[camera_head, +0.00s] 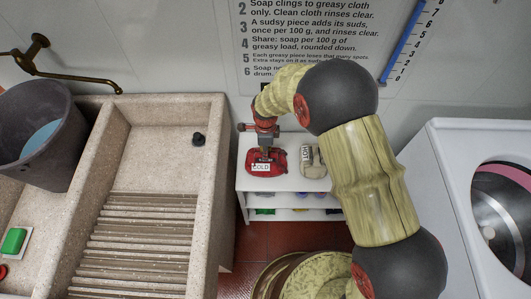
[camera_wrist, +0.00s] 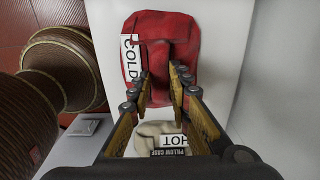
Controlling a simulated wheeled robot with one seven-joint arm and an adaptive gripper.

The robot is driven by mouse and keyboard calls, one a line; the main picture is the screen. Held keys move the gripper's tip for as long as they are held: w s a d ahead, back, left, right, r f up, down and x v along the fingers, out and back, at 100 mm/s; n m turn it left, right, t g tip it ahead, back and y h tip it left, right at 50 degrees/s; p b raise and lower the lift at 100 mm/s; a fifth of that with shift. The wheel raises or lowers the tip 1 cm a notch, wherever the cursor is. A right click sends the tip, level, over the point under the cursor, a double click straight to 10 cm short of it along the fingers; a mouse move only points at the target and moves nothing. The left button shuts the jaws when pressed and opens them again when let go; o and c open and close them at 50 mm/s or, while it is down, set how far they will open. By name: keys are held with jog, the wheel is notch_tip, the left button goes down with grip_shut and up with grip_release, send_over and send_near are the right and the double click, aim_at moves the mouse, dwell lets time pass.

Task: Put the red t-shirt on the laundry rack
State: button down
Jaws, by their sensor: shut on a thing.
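The red t-shirt (camera_head: 277,157) is a folded bundle with a white COLD label. It lies on top of a small white shelf unit (camera_head: 288,184). In the wrist view, the red t-shirt (camera_wrist: 168,26) fills the upper middle with its label at its left edge. My gripper (camera_head: 264,152) reaches down onto it from above. In the wrist view, my gripper (camera_wrist: 161,84) has its fingers on both sides of a pinched fold of the shirt. I cannot tell which thing here is the laundry rack.
A beige pillow case (camera_head: 310,160) labelled HOT lies right of the shirt, close to my gripper. A stone washboard sink (camera_head: 212,180) stands left, with a grey bucket (camera_head: 70,105) of water. A white washing machine (camera_head: 450,150) stands right. Small coloured items sit on lower shelves.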

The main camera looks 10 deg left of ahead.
jog(key=shift+r, duration=0.1)
jog(key=c, duration=1.7)
grip_release()
jog(key=shift+f, duration=0.2)
jog(key=shift+o, duration=0.2)
jog(key=shift+r, duration=0.1)
notch_tip(320, 180, up, 12)
jog(key=p, duration=0.4)
jog(key=shift+r, duration=0.1)
